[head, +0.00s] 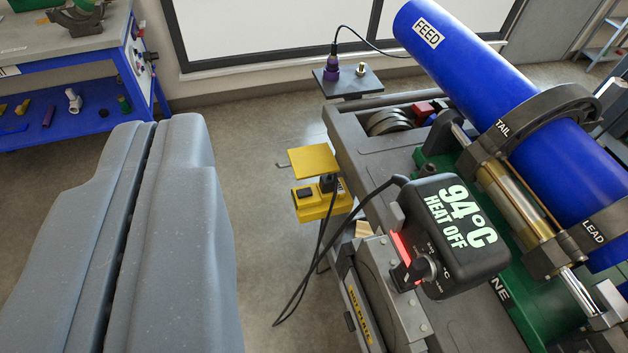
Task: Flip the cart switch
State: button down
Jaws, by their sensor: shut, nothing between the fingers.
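My gripper (157,128) fills the left of the view, large and grey. Its two fingers lie side by side, shut, with only a thin dark seam between them and nothing held. The cart (350,140) is to its right, apart from it. A yellow power box (322,208) hangs at the cart's near left side, with a black switch-like part (304,191) on top and a black plug in it. A heater unit (455,235) reads "94°C HEAT OFF", with a red-lit strip (402,247) and a black knob (410,273). Which control is the cart switch is not labelled.
A yellow plate (314,161) sits just above the power box. A black cable (313,255) loops beside the cart. A blue pipe marked FEED (465,65) lies in the cart's clamps. A blue workbench (130,75) stands back left. Floor between gripper and cart is clear.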

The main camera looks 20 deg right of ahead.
aim_at(306, 192)
jog(key=i, duration=0.95)
jog(key=u, duration=0.05)
